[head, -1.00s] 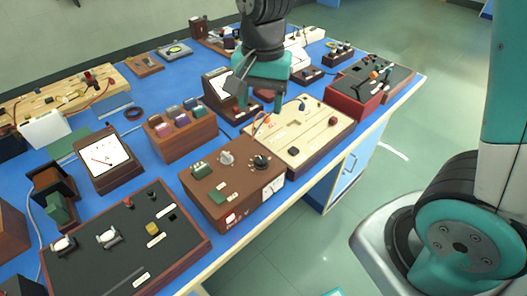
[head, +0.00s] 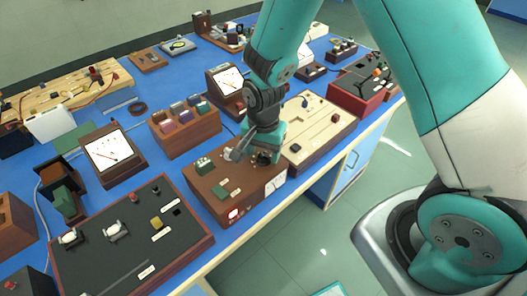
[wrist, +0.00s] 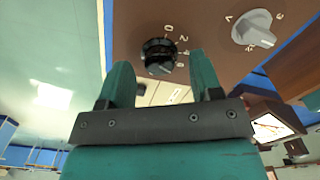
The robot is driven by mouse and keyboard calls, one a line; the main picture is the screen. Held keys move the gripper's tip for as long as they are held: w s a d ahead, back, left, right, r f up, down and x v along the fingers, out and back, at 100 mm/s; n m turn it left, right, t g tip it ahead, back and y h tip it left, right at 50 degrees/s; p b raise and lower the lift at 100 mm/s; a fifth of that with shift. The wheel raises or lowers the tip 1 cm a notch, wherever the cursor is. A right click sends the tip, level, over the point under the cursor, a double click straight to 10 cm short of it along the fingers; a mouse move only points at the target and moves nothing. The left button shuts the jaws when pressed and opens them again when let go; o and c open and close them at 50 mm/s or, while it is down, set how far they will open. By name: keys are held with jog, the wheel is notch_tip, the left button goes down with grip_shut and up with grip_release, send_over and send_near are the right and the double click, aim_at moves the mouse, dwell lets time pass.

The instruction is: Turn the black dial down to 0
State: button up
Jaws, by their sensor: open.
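The black dial (wrist: 158,53) sits on a brown box (head: 212,190). In the wrist view a 0, a 2 and a 4 are printed around its edge; I cannot tell for sure which mark it points to. My gripper (wrist: 158,72) is open, its two teal fingers apart, with the dial just beyond the fingertips and roughly between them in the picture. In the head view my gripper (head: 254,150) is low over the box's right part and mostly hides the dial. I cannot tell whether the fingers touch it.
A grey knob (wrist: 255,30) is beside the dial on the same box. A pale board (head: 320,128) stands right behind the box, and a dark panel with switches (head: 120,245) lies to the left. A brown rack of blocks (head: 185,133) is behind.

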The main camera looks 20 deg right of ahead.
jog(key=shift+f, duration=0.55)
jog(key=c, duration=0.9)
